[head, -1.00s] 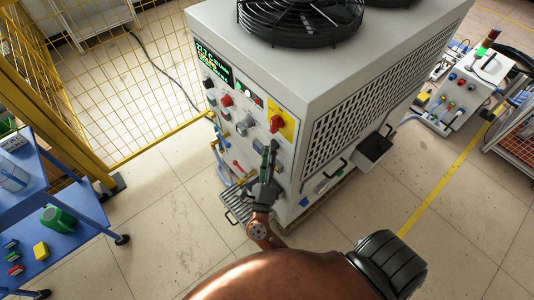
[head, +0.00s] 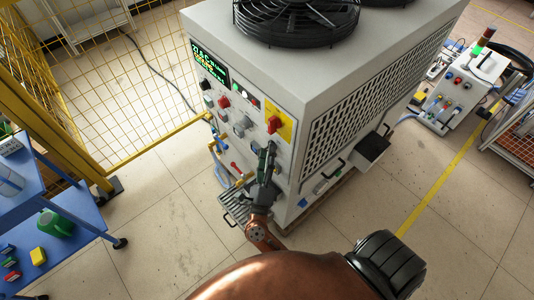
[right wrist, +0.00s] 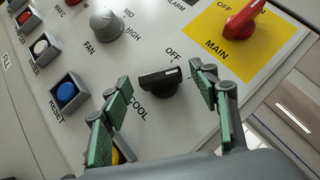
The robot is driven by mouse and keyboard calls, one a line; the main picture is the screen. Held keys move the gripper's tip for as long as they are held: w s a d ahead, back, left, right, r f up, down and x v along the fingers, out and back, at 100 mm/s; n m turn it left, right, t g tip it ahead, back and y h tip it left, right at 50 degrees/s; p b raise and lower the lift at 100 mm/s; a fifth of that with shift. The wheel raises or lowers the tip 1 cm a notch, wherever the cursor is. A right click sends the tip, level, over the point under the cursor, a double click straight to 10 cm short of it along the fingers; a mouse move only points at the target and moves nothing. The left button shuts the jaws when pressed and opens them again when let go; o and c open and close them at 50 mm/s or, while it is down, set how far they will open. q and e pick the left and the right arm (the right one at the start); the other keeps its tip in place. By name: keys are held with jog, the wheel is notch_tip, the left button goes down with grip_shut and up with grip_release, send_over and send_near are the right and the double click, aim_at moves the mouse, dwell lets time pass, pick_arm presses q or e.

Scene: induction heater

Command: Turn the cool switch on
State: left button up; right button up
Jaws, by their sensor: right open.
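The cool switch (right wrist: 158,82) is a black rotary knob on the heater's front panel, labelled COOL and OFF. Its white mark is at its right end, just below the word OFF. My right gripper (right wrist: 158,76) is open, with one green-padded finger to the left of the knob and one to the right. A gap shows between the knob and each finger. In the head view the right gripper (head: 266,162) is in front of the panel and hides the cool switch. My left gripper is not in view.
The red MAIN switch (right wrist: 243,20) on its yellow plate is close, up and right of the cool switch. The grey FAN knob (right wrist: 106,24) is up and left. A blue RESET button (right wrist: 68,93) is farther left. A blue cart (head: 70,245) stands at left.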

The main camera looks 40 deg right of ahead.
jog(key=v, duration=0.7)
jog(key=shift+s+a, duration=0.2)
jog(key=shift+f, duration=0.2)
